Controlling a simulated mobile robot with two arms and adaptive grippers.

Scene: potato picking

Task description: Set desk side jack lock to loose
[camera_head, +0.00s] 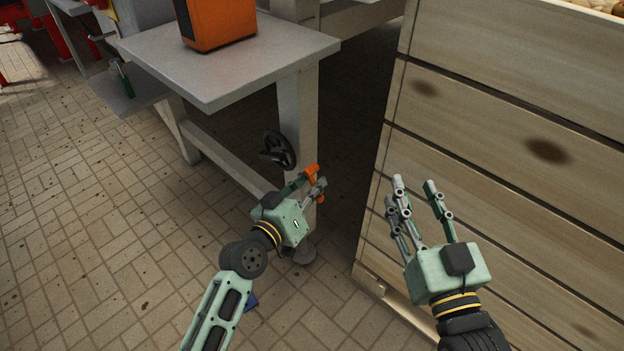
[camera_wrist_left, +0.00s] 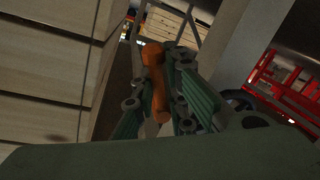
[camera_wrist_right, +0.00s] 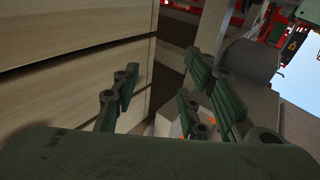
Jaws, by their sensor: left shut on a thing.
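The desk (camera_head: 235,62) has a grey leg (camera_head: 298,125) at its right corner. An orange lock handle (camera_head: 311,169) sits low by this leg, partly hidden by my left gripper (camera_head: 308,186). My left gripper's fingers are closed around the handle; in the left wrist view the orange handle (camera_wrist_left: 155,75) stands between the green finger pads. Its exact lock position I cannot tell. My right gripper (camera_head: 415,185) is open and empty, in front of the wooden crate and apart from the desk.
A black handwheel (camera_head: 277,150) is on the desk leg just above my left gripper. An orange box (camera_head: 217,22) stands on the desk. The large wooden crate (camera_head: 480,120) fills the right side. Tiled floor (camera_head: 90,230) is open at left.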

